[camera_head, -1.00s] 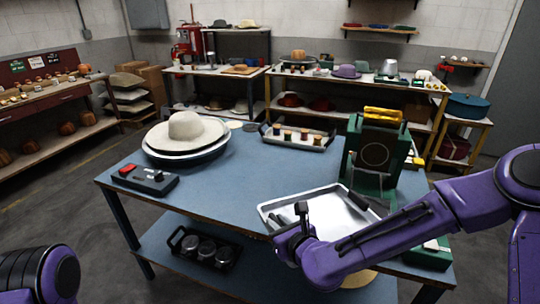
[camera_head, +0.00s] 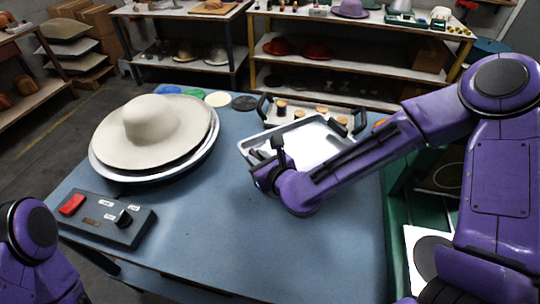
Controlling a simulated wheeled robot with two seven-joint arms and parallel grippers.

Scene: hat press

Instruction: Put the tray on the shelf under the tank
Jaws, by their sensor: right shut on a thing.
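The silver metal tray (camera_head: 312,136) is right of the middle of the head view, over the far right part of the blue table. My right gripper (camera_head: 262,168) is shut on its near left edge. My right arm crosses in front of the tray and hides part of it. I cannot tell whether the tray touches the table. No tank can be clearly made out, and the shelf below the tabletop is mostly hidden. My left arm shows at the lower left, with its gripper out of view.
A cream hat (camera_head: 150,125) rests on a wide round basin (camera_head: 205,150) at the left. A dark control box (camera_head: 105,218) with a red switch is in front of it. A tray with black handles (camera_head: 262,106) holds spools behind the silver tray. Green machine parts (camera_head: 400,218) are at the right. The middle front tabletop is clear.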

